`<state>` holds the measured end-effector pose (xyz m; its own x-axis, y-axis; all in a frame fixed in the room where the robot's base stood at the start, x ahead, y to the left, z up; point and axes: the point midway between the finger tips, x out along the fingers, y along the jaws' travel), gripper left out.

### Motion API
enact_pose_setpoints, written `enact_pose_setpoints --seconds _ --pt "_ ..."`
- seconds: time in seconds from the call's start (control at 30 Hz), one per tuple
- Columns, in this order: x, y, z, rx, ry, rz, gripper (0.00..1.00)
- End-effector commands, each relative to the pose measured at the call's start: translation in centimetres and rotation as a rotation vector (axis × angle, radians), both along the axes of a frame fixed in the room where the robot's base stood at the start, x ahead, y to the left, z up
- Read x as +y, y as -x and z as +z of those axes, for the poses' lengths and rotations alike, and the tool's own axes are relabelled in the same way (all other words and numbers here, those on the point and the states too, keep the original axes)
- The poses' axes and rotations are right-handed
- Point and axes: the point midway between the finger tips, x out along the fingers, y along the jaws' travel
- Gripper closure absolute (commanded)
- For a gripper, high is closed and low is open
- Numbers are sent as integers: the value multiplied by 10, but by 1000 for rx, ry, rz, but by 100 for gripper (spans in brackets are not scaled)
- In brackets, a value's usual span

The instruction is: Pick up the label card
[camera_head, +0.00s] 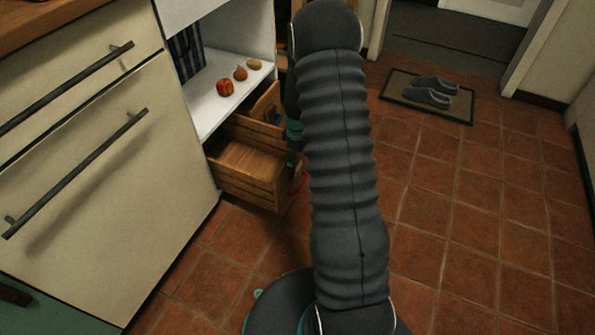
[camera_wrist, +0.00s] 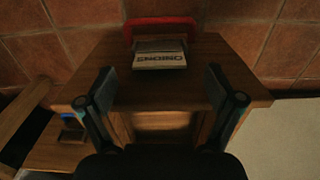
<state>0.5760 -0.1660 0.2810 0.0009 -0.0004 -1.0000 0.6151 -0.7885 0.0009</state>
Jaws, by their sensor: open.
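The label card (camera_wrist: 160,61) is pale, with dark lettering that reads ONIONS upside down in the wrist view. It sits in or against a grey holder (camera_wrist: 160,45) at the wooden drawer's (camera_wrist: 222,62) far edge, with a red piece (camera_wrist: 160,26) just beyond it. My gripper (camera_wrist: 160,83) is open, its two dark fingers apart on either side, nearer the camera than the card. Nothing shows between the fingertips but wood. In the head view my arm hides the card and most of the gripper; the drawer (camera_head: 246,168) shows left of the arm.
A second drawer (camera_wrist: 50,150) at lower left has a blue piece (camera_wrist: 72,119). A cream cabinet (camera_head: 85,175) stands left. Tiled floor is open right, with slippers (camera_head: 432,92) on a mat.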

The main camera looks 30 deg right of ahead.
Motion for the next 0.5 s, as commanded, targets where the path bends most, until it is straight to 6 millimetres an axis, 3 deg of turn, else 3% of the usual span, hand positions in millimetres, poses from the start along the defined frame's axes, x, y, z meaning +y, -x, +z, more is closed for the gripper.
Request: enact_pose_setpoints --seconds 0.2,0.43,0.5 --pt "0 -1 -29 2 -1 0 8" --pt "0 -1 -31 1 -1 0 8" --pt "0 -1 -31 1 -1 0 23"
